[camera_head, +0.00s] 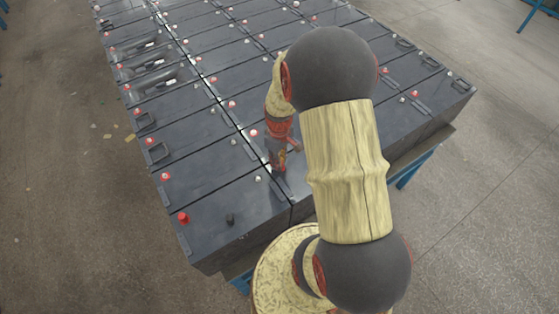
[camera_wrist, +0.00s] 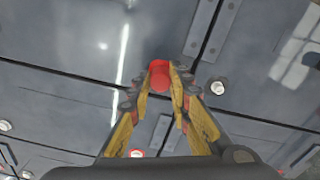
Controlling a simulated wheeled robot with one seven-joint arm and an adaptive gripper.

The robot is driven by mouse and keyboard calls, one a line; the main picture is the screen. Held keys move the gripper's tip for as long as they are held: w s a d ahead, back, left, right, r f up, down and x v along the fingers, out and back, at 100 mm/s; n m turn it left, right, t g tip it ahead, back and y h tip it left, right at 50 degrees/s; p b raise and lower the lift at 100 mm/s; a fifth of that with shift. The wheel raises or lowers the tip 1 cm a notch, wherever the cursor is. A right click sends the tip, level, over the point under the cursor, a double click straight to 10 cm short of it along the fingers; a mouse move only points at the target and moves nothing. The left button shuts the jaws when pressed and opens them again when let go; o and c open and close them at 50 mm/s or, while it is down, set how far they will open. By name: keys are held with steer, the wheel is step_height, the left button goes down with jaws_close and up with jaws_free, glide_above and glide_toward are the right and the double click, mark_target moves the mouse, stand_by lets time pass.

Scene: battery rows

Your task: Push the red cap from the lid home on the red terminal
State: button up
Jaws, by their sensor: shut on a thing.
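My gripper (camera_head: 279,168) is low over the battery tops, in the gap region between two rows in the head view. In the wrist view my gripper (camera_wrist: 158,92) is shut on a red cap (camera_wrist: 160,76), which sits between the fingertips. In the head view the cap is too small and covered to make out. A red-ringed terminal (camera_wrist: 136,153) shows between the fingers in the wrist view, apart from the cap. Whether the cap touches anything below cannot be told. A red cap (camera_head: 183,217) stands on the front-left battery, beside a black cap (camera_head: 230,219).
Rows of dark batteries (camera_head: 205,150) fill the bench, with several red and pale terminals and black handles (camera_head: 158,152). My arm covers part of the right row. Open floor (camera_head: 490,200) lies to the right.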

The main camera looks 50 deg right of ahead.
steer(key=shift+f, duration=0.4)
stand_by(0.4)
steer(key=o, duration=0.7)
steer(key=o, duration=0.5)
steer(key=shift+c, duration=0.2)
steer(key=shift+o, duration=0.8)
steer(key=shift+r, duration=0.2)
steer(key=shift+r+p, duration=2.2)
steer(key=shift+r, duration=1.15)
